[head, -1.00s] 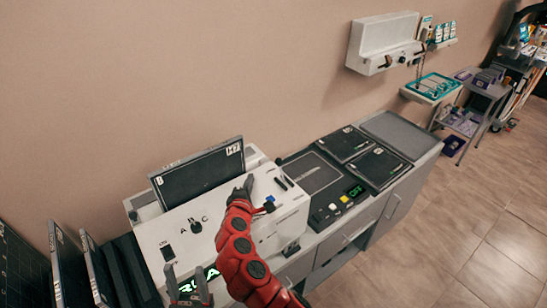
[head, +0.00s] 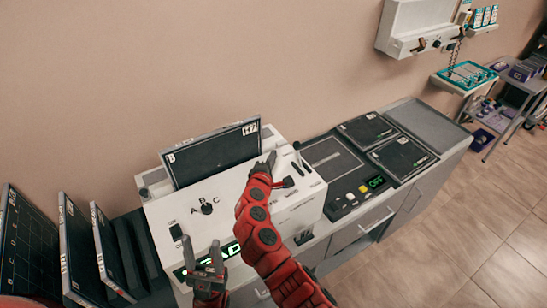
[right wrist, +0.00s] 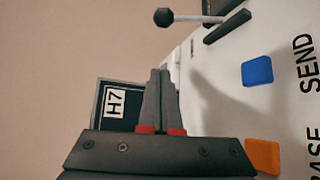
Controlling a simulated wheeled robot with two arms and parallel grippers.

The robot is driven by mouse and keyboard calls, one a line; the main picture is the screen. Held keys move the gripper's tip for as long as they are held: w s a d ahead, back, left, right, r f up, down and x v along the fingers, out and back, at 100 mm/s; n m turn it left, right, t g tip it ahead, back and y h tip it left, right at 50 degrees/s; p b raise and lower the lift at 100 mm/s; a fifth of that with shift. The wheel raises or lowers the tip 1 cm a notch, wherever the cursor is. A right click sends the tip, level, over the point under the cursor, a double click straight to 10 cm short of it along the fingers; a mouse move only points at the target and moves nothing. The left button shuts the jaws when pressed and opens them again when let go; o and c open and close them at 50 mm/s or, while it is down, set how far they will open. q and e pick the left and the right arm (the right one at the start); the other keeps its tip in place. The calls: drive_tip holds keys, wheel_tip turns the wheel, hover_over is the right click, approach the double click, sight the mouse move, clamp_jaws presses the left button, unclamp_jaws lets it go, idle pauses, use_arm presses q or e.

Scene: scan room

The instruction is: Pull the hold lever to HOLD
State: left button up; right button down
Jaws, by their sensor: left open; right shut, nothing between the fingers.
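The hold lever (head: 297,147), a thin rod with a black ball end, stands on top of the white machine (head: 225,207). In the right wrist view its black ball (right wrist: 163,18) and rod stick out from a dark slot (right wrist: 228,26), beyond my fingertips and apart from them. My right gripper (head: 270,158) is shut and empty, just left of the lever over the machine's top; its fingers also show in the right wrist view (right wrist: 160,75). My left gripper (head: 205,252) is open and empty in front of the machine's green display. The HOLD marking cannot be read.
A dark cassette (head: 213,155) stands upright at the machine's back. Blue (right wrist: 257,71) and orange (right wrist: 262,157) buttons lie beside my right fingers. An A-B-C knob (head: 206,207) is on the machine's left. More panels (head: 75,248) stand at left; a counter (head: 420,120) lies right.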

sight(299, 155)
drive_tip(key=x, duration=0.5)
drive_tip(key=shift+b+x, duration=0.35)
drive_tip(key=shift+x, duration=0.75)
drive_tip(key=d+p, duration=0.1)
drive_tip(key=p, duration=0.1)
drive_tip(key=s+d+r+p, duration=0.1)
drive_tip(key=p, duration=0.1)
drive_tip(key=shift+s+d+r, duration=0.15)
drive_tip(key=shift+s+d, duration=0.05)
drive_tip(key=shift+d, duration=0.15)
drive_tip(key=shift+s+d, duration=0.1)
drive_tip(key=shift+d, duration=0.2)
